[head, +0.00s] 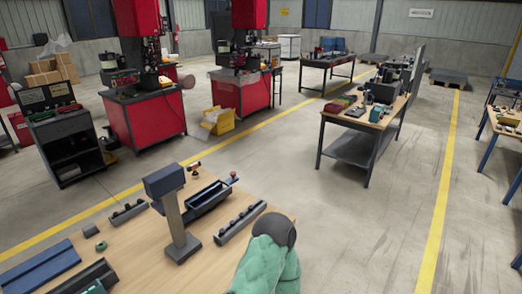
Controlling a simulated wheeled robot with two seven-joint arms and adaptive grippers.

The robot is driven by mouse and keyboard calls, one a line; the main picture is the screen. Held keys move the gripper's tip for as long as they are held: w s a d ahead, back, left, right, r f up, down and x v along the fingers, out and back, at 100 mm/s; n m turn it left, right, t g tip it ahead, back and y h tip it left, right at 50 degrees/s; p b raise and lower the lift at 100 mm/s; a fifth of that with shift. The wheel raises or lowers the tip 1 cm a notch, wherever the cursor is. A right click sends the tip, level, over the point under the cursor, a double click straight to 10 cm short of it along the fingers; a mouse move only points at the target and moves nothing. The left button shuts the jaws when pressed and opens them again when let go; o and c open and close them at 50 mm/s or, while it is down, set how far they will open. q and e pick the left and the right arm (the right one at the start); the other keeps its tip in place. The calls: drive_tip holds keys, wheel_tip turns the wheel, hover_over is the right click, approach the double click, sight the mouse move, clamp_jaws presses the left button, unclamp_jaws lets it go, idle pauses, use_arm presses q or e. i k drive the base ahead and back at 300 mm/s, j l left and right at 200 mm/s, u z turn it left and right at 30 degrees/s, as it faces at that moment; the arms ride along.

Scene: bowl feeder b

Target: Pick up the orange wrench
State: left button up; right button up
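I cannot clearly make out an orange wrench. A small orange-red item (195,166) lies near the far edge of the wooden workbench (140,255), behind the grey post, and is too small to identify. Neither of my gripper's fingers shows in the head view. A green, padded-looking form with a dark round cap covers the bench's near right corner, and I cannot tell for sure what it is.
A grey post with a box-shaped head (172,208) stands on the bench. A dark blue open tray (208,198) and grey rails (240,222) lie beside it. Open floor (360,235) lies to the right.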

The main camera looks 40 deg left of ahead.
sight(195, 175)
drive_tip(key=i, duration=1)
drive_tip(key=i+l+u, duration=0.1)
drive_tip(key=i, duration=0.85)
drive_tip(key=i+u, duration=0.35)
drive_tip(key=i, duration=0.2)
drive_tip(key=i+l+u, duration=0.1)
drive_tip(key=i+u, duration=0.25)
drive_tip(key=i, duration=0.2)
drive_tip(key=i+l+u, duration=0.35)
drive_tip(key=i, duration=0.2)
drive_tip(key=i+j+u, duration=0.2)
drive_tip(key=u, duration=0.25)
drive_tip(key=i+j+u, duration=0.1)
drive_tip(key=i+u, duration=0.55)
drive_tip(key=u, duration=0.2)
drive_tip(key=i+u, duration=0.3)
drive_tip(key=u, duration=0.15)
drive_tip(key=i, duration=1.75)
drive_tip(key=u, duration=0.45)
drive_tip(key=i+u, duration=0.15)
drive_tip(key=u, duration=0.3)
drive_tip(key=l+u, duration=0.1)
drive_tip(key=u, duration=0.4)
drive_tip(key=i+l+u, duration=0.1)
drive_tip(key=u, duration=0.35)
